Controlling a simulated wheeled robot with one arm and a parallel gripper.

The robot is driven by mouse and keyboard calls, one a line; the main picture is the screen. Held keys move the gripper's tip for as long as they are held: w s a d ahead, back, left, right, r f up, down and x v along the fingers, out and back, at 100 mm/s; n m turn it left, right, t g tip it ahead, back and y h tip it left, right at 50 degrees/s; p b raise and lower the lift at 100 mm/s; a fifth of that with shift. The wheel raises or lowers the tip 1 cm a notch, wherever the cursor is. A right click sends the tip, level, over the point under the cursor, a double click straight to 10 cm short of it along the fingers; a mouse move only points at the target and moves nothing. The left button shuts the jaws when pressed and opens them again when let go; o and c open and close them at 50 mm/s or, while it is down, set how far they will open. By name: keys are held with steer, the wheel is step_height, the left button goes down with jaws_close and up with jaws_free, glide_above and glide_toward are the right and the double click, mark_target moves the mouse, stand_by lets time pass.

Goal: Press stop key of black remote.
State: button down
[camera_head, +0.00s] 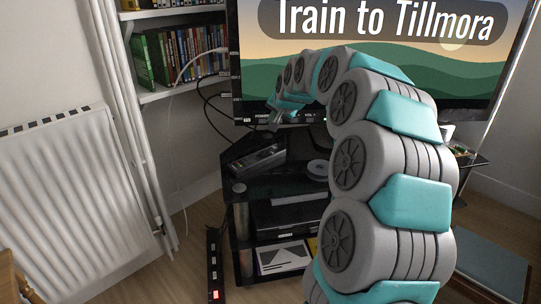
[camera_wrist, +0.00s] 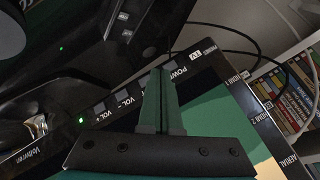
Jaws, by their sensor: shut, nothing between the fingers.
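A dark, elongated device that looks like the black remote (camera_head: 258,160) lies on the left of the TV stand's top shelf in the head view. Its keys are too small to read, so I cannot make out the stop key. My gripper (camera_head: 276,122) is above and slightly right of it, close to the TV's lower edge. In the wrist view my gripper (camera_wrist: 162,76) is shut and empty, its fingers together in front of the TV's edge with the POWER and VOL labels. I cannot identify the remote in the wrist view.
The TV (camera_head: 370,75) stands behind the arm. The black stand (camera_head: 240,215) holds devices on lower shelves. A white radiator (camera_head: 75,195) is at left, DVD shelves (camera_head: 150,98) behind. A power strip (camera_head: 213,265) stands beside the stand. Cables hang behind the TV.

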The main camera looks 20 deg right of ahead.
mark_target(272, 154)
steer(key=shift+f+b, duration=1.4)
steer(key=shift+f, duration=3.05)
steer(key=shift+f, duration=0.1)
steer(key=shift+f, duration=0.3)
steer(key=shift+f, duration=0.35)
steer(key=shift+r, duration=0.8)
steer(key=shift+r+p, duration=0.8)
steer(key=shift+r, duration=1.7)
